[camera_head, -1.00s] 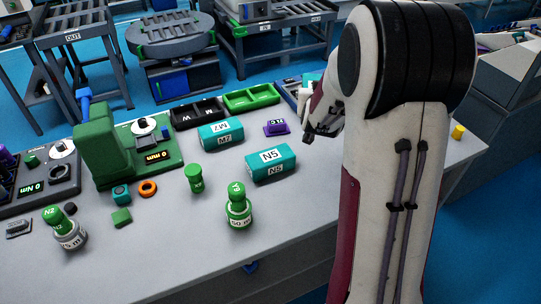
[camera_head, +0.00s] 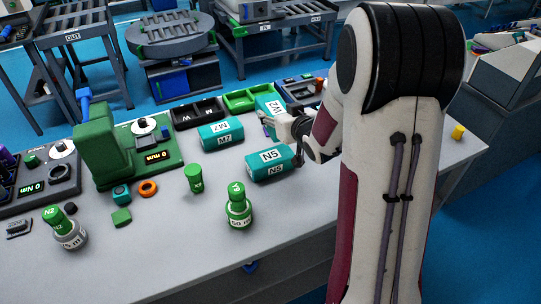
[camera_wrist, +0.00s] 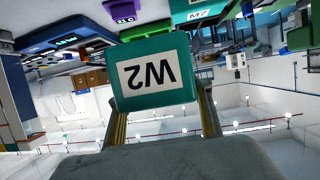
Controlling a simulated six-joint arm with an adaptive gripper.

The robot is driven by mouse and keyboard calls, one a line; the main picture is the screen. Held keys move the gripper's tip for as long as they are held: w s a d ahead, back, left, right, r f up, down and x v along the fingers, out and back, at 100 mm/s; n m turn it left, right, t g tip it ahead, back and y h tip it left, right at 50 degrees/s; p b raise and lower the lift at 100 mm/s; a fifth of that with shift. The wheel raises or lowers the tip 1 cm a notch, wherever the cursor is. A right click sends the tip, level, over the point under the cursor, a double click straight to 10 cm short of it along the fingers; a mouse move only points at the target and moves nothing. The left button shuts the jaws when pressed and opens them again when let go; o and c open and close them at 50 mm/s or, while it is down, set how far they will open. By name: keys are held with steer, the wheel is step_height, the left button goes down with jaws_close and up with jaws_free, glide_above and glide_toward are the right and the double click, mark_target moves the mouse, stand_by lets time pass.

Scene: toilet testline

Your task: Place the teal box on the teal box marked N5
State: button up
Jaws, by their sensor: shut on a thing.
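A teal box labelled W2 (camera_head: 268,103) is held in my gripper (camera_wrist: 162,100), which is shut on it; its W2 label fills the middle of the wrist view (camera_wrist: 152,75). The teal box marked N5 (camera_head: 270,163) lies on the grey table, in front of the held box in the head view. The held box appears raised and apart from N5. My wrist and arm come in from the right, close to the right end of N5, and hide part of the table behind it.
A teal box marked M7 (camera_head: 221,135) lies left of and behind N5. Green (camera_head: 238,101) and black (camera_head: 190,114) trays are behind. A purple block (camera_wrist: 128,10) shows in the wrist view. The front right table is clear.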

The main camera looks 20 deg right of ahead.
steer(key=shift+s+a+f+n+y, duration=0.1)
steer(key=shift+a+f+n+y, duration=0.15)
steer(key=shift+a, duration=0.25)
steer(key=shift+s+a+f+n+y, duration=0.15)
steer(key=shift+a+f+y, duration=0.1)
steer(key=shift+a+f, duration=0.15)
glide_above(271, 157)
steer(key=shift+f, duration=2.9)
steer(key=shift+f, duration=0.1)
steer(key=shift+f, duration=1.95)
steer(key=shift+f, duration=0.2)
steer(key=o, duration=1.3)
